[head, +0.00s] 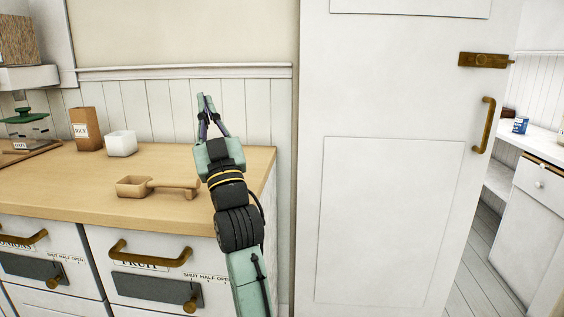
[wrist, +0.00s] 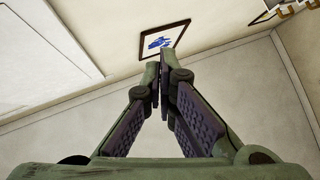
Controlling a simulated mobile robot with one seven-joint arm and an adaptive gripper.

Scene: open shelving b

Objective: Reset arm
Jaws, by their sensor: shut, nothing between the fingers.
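My arm rises from the bottom of the head view, in front of the right end of the wooden counter. My gripper (head: 205,98) points upward above the counter, in front of the white panelled wall. In the wrist view my gripper (wrist: 161,68) shows its two fingers meeting at the tips, with nothing between them. Behind the fingertips in that view are a pale surface and a framed picture with a blue shape (wrist: 160,40).
The wooden counter (head: 70,185) holds a wooden scoop-like item (head: 134,187), a white cup (head: 121,143) and a brown rice box (head: 86,128). Drawers with brass handles (head: 150,257) are below. A white door (head: 390,200) stands to the right, with a further room beyond it.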

